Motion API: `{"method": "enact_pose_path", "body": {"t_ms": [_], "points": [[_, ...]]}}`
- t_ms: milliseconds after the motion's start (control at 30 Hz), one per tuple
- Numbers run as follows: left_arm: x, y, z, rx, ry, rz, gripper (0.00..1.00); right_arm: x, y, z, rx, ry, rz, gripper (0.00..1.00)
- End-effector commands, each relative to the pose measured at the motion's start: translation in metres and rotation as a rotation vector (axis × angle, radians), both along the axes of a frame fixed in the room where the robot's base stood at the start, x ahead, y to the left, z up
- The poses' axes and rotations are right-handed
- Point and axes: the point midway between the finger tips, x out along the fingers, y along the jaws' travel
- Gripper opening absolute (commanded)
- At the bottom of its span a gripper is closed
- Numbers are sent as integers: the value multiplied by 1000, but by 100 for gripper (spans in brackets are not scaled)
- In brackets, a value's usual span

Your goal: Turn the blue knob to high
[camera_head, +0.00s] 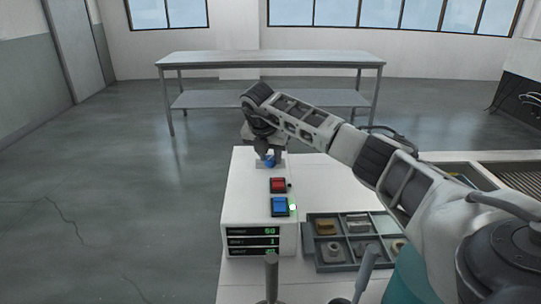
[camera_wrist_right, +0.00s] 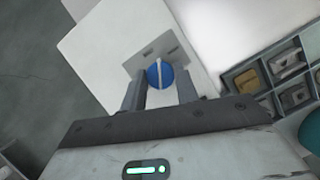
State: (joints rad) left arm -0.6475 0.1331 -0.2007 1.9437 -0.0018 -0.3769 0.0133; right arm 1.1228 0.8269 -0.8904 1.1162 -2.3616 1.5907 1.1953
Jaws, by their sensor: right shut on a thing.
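The blue knob (camera_head: 270,161) sits on the top of the white control box (camera_head: 245,190), near its far end. In the right wrist view the round blue knob (camera_wrist_right: 160,76) carries a white pointer line and stands on a grey plate (camera_wrist_right: 148,55) with small marks too small to read. My right gripper (camera_head: 267,155) comes down over the knob from above. In the right wrist view its two fingers (camera_wrist_right: 160,92) stand on either side of the knob, shut on it. My left gripper is not in view.
A grey compartment tray (camera_head: 313,226) with small parts stands to the right. A metal table (camera_head: 270,58) stands behind, with open floor between.

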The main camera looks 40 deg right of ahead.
Motion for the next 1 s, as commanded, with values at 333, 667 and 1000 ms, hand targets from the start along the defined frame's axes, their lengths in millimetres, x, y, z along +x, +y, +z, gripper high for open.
{"method": "enact_pose_path", "body": {"t_ms": [333, 667, 1000], "points": [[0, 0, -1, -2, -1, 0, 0, 3, 1, 2, 1, -4, -307, 8], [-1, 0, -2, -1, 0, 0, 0, 4, 0, 1, 0, -3, -493, 8], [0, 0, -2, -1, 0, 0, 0, 4, 0, 1, 0, -4, -555, 8]]}}
